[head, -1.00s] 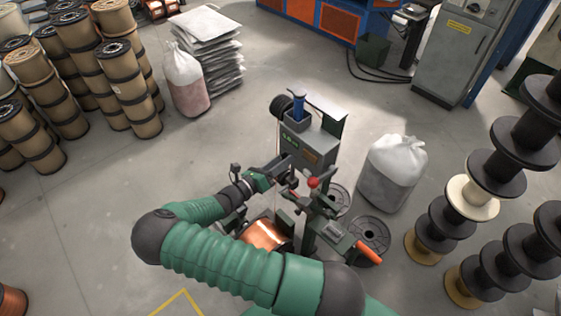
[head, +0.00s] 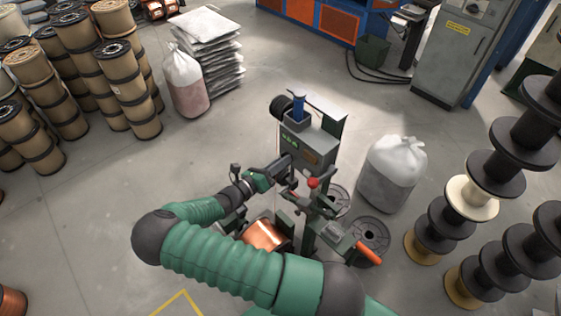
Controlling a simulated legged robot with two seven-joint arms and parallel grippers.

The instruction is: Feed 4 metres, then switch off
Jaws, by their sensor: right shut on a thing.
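The feeding machine (head: 312,150) stands at the centre of the head view, a grey-green unit with a blue part on top and a small green display (head: 291,141) on its side. A copper spool (head: 264,236) sits low in front of it, partly behind my arm. A red knob (head: 314,183) and an orange handle (head: 368,253) show to the right of the gripper. My right gripper (head: 289,167) is at the machine's front, shut on a part of it that the jaws hide. My left gripper is out of view.
A white sack (head: 393,172) stands right of the machine. Stacks of black spools (head: 498,172) fill the right side. Tan spools (head: 87,45) crowd the upper left, near another sack (head: 185,80) and a pile of grey bags (head: 208,50). Floor left of the machine is clear.

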